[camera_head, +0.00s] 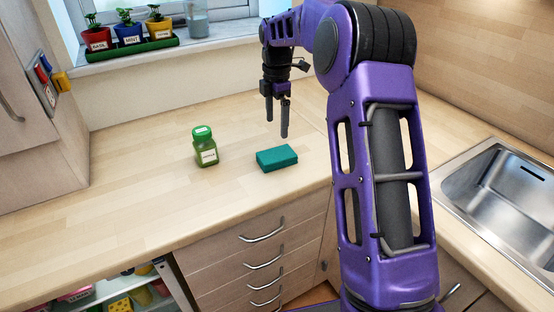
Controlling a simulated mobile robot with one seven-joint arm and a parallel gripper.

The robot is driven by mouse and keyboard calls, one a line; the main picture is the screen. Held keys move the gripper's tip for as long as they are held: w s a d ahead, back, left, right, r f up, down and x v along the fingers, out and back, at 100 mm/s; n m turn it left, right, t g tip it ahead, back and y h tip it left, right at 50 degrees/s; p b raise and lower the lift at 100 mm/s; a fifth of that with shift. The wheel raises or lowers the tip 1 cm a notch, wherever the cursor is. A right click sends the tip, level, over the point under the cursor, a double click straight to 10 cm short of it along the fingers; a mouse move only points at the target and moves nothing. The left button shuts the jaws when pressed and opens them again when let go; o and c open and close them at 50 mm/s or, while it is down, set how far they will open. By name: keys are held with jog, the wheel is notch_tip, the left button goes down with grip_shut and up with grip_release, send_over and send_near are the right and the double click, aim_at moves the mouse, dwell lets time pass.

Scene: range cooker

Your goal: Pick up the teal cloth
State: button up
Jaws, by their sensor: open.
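The teal cloth (277,158) lies on the wooden counter as a small folded block, close to the front edge. My gripper (277,127) points down with its two dark fingers apart and nothing between them. It appears above and behind the cloth in the head view, and the fingers do not visibly touch it. How high the fingertips are over the counter is hard to tell from this one view.
A green jar (205,147) with a white label stands left of the cloth. Potted herbs (128,27) stand in a tray on the windowsill. A metal sink (505,190) is at the right, beyond my purple arm. The counter's left part is clear.

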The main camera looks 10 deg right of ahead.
send_over(277, 154)
jog(key=f, duration=0.6)
jog(key=shift+w, duration=0.25)
jog(key=f, duration=0.5)
jog(key=shift+s+f+b, duration=0.1)
jog(key=shift+s+b, duration=0.1)
jog(key=shift+b, duration=0.15)
jog(key=c, duration=1.1)
notch_tip(277, 154, up, 10)
jog(key=shift+r+p, duration=0.1)
jog(key=shift+p, duration=0.3)
jog(key=o, duration=0.8)
jog(key=c, duration=0.7)
